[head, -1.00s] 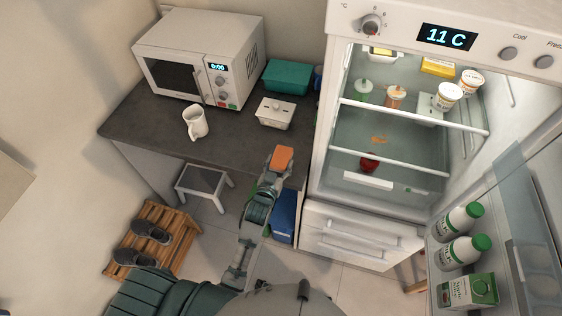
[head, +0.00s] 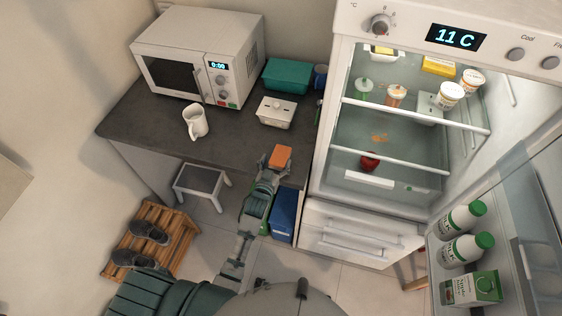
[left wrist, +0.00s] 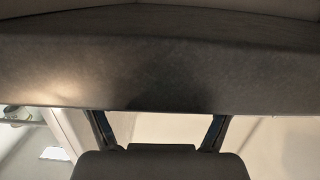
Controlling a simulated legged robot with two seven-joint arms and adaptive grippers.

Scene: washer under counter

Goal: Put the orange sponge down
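The orange sponge (head: 281,157) shows in the head view near the front edge of the dark counter (head: 235,145), toward its right end. It appears to rest on the counter top. My left gripper (head: 268,170) is just on the near side of it at the counter edge. In the left wrist view the two fingers of my left gripper (left wrist: 158,130) stand wide apart with nothing seen between them. The dark counter (left wrist: 160,60) fills the upper part of that view, and the sponge is not seen there. My right gripper is not in view.
The open fridge (head: 322,170) is at the right. A stool (head: 201,181) and shoe rack (head: 170,236) stand below left.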

